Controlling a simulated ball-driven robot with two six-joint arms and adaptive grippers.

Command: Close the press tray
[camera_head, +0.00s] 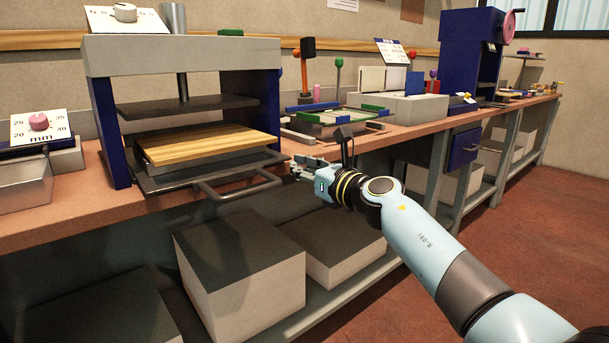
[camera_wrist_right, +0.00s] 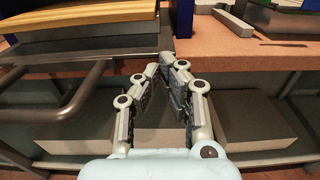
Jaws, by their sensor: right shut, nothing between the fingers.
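The press (camera_head: 182,57) stands on the bench at the left, with a grey top beam and dark blue posts. Its dark tray (camera_head: 153,184) sticks out past the bench's front edge and carries a wooden board (camera_head: 212,145). The tray's bar handle (camera_head: 237,190) juts toward me; it also shows at the left in the right wrist view (camera_wrist_right: 77,97). My right gripper (camera_head: 297,168) is shut and empty, just right of the handle. In the right wrist view the fingertips (camera_wrist_right: 167,58) are near the tray's front right corner. My left gripper is not in view.
A dial block (camera_head: 39,128) sits left of the press. Right of it are a green-edged tray (camera_head: 335,116), a white box with coloured blocks (camera_head: 402,106) and a tall blue machine (camera_head: 470,50). Grey boxes (camera_head: 240,265) fill the shelf below. The floor at right is clear.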

